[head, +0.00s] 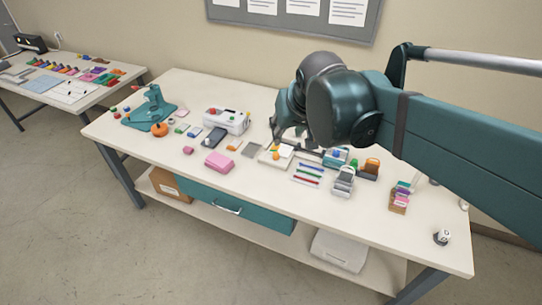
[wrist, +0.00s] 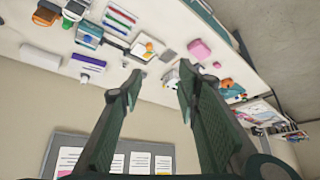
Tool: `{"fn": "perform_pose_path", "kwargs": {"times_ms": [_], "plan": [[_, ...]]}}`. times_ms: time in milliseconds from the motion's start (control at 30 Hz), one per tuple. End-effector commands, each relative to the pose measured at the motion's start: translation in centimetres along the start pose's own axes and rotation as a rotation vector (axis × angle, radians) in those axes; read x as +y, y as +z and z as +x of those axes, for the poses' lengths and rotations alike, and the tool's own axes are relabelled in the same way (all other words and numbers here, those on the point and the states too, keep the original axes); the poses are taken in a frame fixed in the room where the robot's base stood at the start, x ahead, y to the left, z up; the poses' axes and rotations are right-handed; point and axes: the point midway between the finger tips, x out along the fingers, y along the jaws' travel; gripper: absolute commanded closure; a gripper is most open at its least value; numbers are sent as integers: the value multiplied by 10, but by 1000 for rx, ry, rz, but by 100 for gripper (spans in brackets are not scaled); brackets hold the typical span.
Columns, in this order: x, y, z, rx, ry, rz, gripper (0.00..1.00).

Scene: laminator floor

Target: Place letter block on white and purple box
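My gripper (head: 285,135) is over the middle of the table, far from the block. In the wrist view its fingers (wrist: 161,72) are apart with nothing between them.
A white box (wrist: 40,56) lies near the white and purple box.

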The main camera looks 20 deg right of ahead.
Motion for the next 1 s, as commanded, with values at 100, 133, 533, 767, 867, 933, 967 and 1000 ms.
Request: {"fn": "perform_pose_path", "kwargs": {"times_ms": [100,133,533,767,867,933,967,1000], "plan": [[-10,27,-7,8,-16,-26,67],[-12,33,-8,10,-19,-32,67],[-34,111,-17,38,-63,-108,67],[-38,129,-17,45,-73,-126,67],[-38,130,-17,46,-74,-128,67],[-38,130,-17,46,-74,-128,67],[-38,130,-17,46,-74,-128,67],[-38,130,-17,46,-74,-128,67]]}}
